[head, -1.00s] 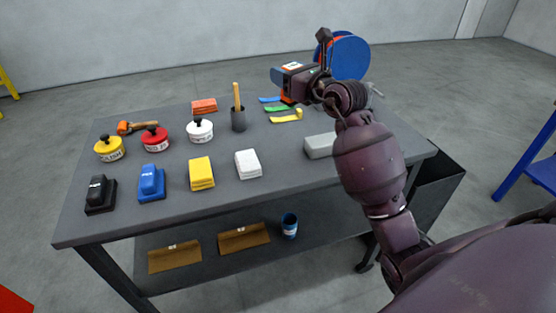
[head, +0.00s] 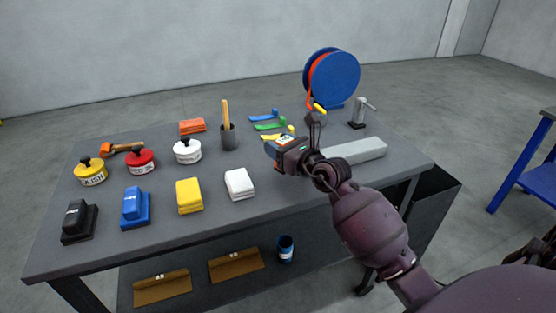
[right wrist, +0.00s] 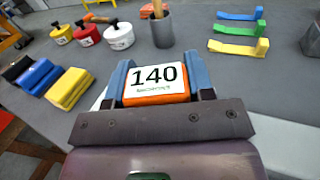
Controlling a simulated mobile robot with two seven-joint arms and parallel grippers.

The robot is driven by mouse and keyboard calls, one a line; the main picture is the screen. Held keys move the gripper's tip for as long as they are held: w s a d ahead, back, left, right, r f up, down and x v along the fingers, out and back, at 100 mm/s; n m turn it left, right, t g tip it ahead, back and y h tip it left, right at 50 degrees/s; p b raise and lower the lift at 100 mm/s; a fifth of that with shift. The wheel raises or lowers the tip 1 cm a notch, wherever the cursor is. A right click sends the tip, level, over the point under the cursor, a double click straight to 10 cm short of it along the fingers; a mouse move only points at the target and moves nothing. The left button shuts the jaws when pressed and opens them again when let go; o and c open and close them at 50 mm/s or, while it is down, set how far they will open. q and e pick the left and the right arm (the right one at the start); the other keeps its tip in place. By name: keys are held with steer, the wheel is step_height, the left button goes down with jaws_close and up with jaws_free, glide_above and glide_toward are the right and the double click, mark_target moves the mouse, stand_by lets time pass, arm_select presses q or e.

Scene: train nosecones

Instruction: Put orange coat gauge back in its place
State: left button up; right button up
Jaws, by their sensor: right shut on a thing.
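The orange coat gauge (right wrist: 156,88) is an orange block with a white top label reading 140. My right gripper (right wrist: 160,80) is shut on it, a blue finger on each side. In the head view my right gripper (head: 274,149) holds the gauge (head: 285,142) above the right-middle part of the grey table (head: 290,195). It is in front of the yellow strip and left of a long light-grey block. The gauge's underside is hidden. My left gripper is not in view.
Blue (head: 263,115), green (head: 270,126) and yellow (head: 278,135) bent strips lie behind the gripper. A dark cup (head: 228,138) stands left of them. The long grey block (head: 355,151) lies at right. Yellow (head: 189,196) and white (head: 239,184) blocks stand front left. A blue reel (head: 335,77) stands behind.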

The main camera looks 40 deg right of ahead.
step_height(320, 180, down, 4)
steer(key=shift+r+b, duration=0.15)
steer(key=shift+b, duration=0.4)
steer(key=shift+f, duration=0.3)
steer(key=shift+r, duration=0.1)
steer(key=o, duration=0.9)
steer(key=shift+f, duration=0.2)
steer(key=shift+o, duration=0.9)
